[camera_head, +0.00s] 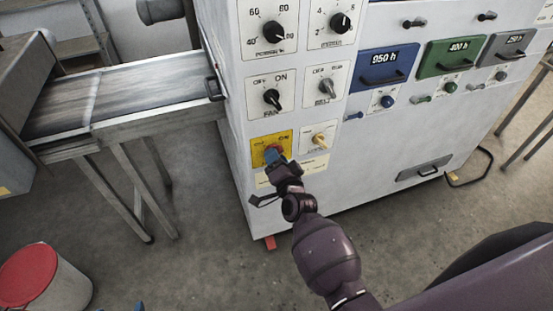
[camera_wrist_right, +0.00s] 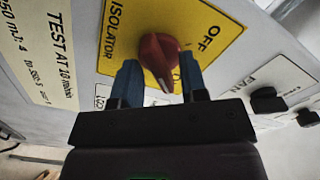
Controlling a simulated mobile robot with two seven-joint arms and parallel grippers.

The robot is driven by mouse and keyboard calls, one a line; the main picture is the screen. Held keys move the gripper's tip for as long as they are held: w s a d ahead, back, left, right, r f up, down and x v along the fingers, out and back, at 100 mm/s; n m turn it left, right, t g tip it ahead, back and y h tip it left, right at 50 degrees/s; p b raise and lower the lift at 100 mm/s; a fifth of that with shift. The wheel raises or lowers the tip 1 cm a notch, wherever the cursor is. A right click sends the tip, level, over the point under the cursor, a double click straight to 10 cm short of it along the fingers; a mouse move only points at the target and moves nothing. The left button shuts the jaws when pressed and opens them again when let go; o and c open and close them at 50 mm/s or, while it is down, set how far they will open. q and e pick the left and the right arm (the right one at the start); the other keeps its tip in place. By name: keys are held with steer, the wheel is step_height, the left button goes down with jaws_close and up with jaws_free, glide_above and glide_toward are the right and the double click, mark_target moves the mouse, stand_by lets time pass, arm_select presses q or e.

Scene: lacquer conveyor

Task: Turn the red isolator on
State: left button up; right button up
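The isolator is a red rotary knob (camera_head: 270,151) on a yellow plate (camera_head: 259,142), low on the left of the white cabinet's front. In the right wrist view the red knob (camera_wrist_right: 158,54) has a pale pointer mark aimed toward the gripper; OFF is printed to its right. My right gripper (camera_head: 279,157) is at the knob. In the wrist view its blue fingers (camera_wrist_right: 160,80) are apart, one on each side of the knob, with no firm grip visible. My left gripper (camera_head: 121,307) shows only as two separated blue tips at the bottom edge.
Blue (camera_head: 385,68) and green (camera_head: 452,57) drawers are further right. A conveyor (camera_head: 130,92) stands left, a red-lidded bin (camera_head: 38,279) lower left.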

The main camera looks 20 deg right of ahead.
steer(key=s, duration=1.1)
steer(key=shift+d, duration=0.2)
steer(key=shift+w, duration=0.1)
stand_by(0.4)
steer(key=s+d+f+n+g, duration=0.3)
steer(key=s+d+f+n, duration=0.1)
steer(key=s, duration=0.3)
steer(key=s+d+f+n+g, duration=0.3)
steer(key=s+d+f+n, duration=0.1)
steer(key=s+d+n, duration=0.2)
steer(key=shift+s+d+f+n+h, duration=0.25)
steer(key=shift+s+n+h, duration=0.15)
steer(key=shift+s+n, duration=0.65)
steer(key=shift+s+m, duration=0.15)
steer(key=shift+m, duration=0.1)
